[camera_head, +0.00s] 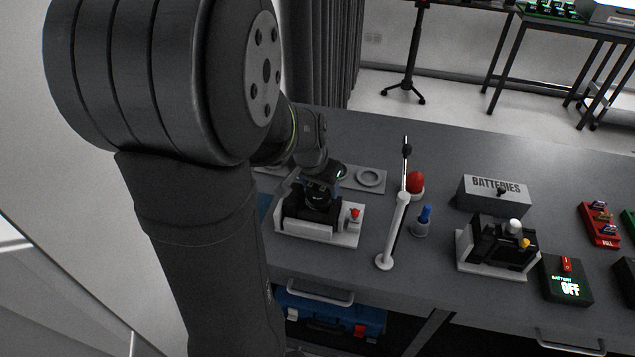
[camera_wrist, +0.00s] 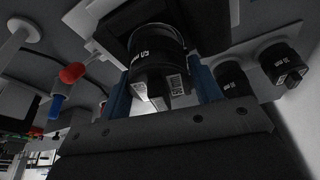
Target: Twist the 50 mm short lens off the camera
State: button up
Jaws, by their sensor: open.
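The black camera (camera_head: 318,212) sits in a white cradle (camera_head: 345,236) on the grey bench, partly hidden by my arm. In the wrist view the camera body (camera_wrist: 204,28) is at the top, with the black lens marked "50" (camera_wrist: 158,52) on it, pointing toward my gripper. My gripper (camera_wrist: 163,88) is open, with one blue finger on each side of this lens. I cannot tell whether the fingers touch it. In the head view my gripper (camera_head: 322,182) is over the camera.
Two other black lenses, one nearer (camera_wrist: 232,76) and one farther (camera_wrist: 283,64), sit at the right in the wrist view. The batteries box (camera_head: 492,197) is farther right.

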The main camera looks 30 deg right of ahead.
jog(key=c, duration=0.8)
jog(key=shift+n, duration=1)
jog(key=shift+r, duration=0.2)
jog(key=shift+r, duration=1.95)
jog(key=shift+r, duration=0.15)
